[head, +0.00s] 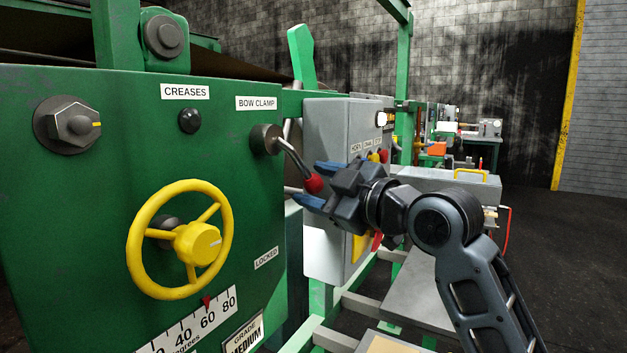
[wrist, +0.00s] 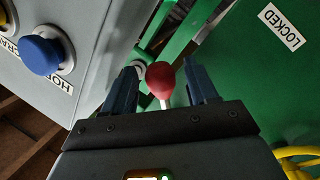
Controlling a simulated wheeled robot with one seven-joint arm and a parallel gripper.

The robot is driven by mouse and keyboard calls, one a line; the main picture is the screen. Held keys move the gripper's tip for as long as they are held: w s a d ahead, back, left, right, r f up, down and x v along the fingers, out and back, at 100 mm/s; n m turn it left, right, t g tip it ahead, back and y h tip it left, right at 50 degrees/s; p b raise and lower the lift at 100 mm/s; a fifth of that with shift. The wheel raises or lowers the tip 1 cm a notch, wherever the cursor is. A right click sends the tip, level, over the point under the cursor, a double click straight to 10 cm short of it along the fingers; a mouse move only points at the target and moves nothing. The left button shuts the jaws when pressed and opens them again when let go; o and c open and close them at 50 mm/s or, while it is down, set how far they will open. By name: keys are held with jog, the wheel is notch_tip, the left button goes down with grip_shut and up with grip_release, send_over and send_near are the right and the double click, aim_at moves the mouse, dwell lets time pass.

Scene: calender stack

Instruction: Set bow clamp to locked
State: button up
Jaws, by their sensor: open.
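The bow clamp lever has a dark round pivot (head: 265,139) on the green panel under the BOW CLAMP label (head: 257,103). Its bent metal rod slopes down to the right and ends in a red knob (head: 313,183). The LOCKED label (head: 266,258) is lower on the same panel, below the lever. My gripper (head: 314,184) is open at the knob, its blue fingers pointing left. In the wrist view the red knob (wrist: 161,76) shows between the two spread fingers (wrist: 162,86), with a gap on each side. The LOCKED label (wrist: 282,26) is at the upper right there.
A yellow handwheel (head: 137,245) and a degree scale (head: 190,325) are on the green panel left of the lever. A grey control box (head: 325,125) with buttons stands close behind my gripper. A blue button (wrist: 42,55) shows in the wrist view. Open floor lies to the right.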

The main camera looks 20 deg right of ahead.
jog(key=shift+w+a, duration=0.25)
jog(key=shift+w, duration=0.3)
grip_shut()
